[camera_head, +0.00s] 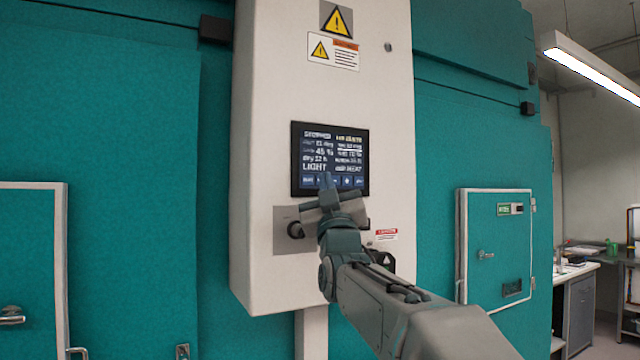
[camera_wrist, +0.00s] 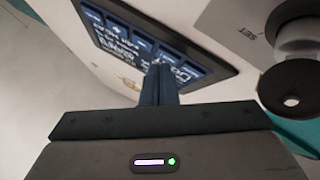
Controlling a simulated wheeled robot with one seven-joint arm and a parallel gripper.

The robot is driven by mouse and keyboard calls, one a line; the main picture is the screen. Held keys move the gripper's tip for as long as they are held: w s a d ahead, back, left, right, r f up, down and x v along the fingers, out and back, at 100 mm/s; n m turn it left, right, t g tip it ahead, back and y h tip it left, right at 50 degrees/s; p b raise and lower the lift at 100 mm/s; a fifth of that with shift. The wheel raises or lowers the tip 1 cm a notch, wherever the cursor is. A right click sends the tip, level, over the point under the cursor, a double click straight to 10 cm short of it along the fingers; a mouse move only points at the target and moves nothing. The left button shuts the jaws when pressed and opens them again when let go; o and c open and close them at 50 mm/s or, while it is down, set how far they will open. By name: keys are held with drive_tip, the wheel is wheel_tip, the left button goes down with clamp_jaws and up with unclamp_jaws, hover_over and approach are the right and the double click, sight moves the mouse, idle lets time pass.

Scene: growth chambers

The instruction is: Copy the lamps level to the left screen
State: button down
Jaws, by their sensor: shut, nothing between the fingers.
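One dark screen (camera_head: 330,140) is set in the white control cabinet (camera_head: 268,110). It shows two columns of small white text, the word LIGHT at lower left, one highlighted line at right and a row of blue buttons along the bottom; the lamps level is too small to read. My gripper (camera_head: 326,182) is shut and empty at the screen's lower edge, in front of the button row. In the wrist view the fingers (camera_wrist: 159,82) point at the button row of the screen (camera_wrist: 118,32), seen turned; I cannot tell if they touch it.
A dark round knob (camera_head: 295,230) sits on a grey plate below the screen; it shows in the wrist view (camera_wrist: 292,88) beside the label SET. Teal chamber walls flank the cabinet. A small teal door (camera_head: 497,245) is at right, another (camera_head: 28,270) at left.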

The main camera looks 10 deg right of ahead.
drive_tip(key=shift+d+f+b, duration=0.35)
drive_tip(key=shift+f, duration=0.25)
drive_tip(key=shift+s, duration=0.1)
drive_tip(key=s+b, duration=0.1)
drive_tip(key=s+d+b, duration=0.1)
drive_tip(key=s, duration=0.1)
drive_tip(key=s+b, duration=0.1)
drive_tip(key=shift+s+d+r+b, duration=0.25)
drive_tip(key=shift+s+d+b, duration=0.05)
drive_tip(key=shift+s+b, duration=0.1)
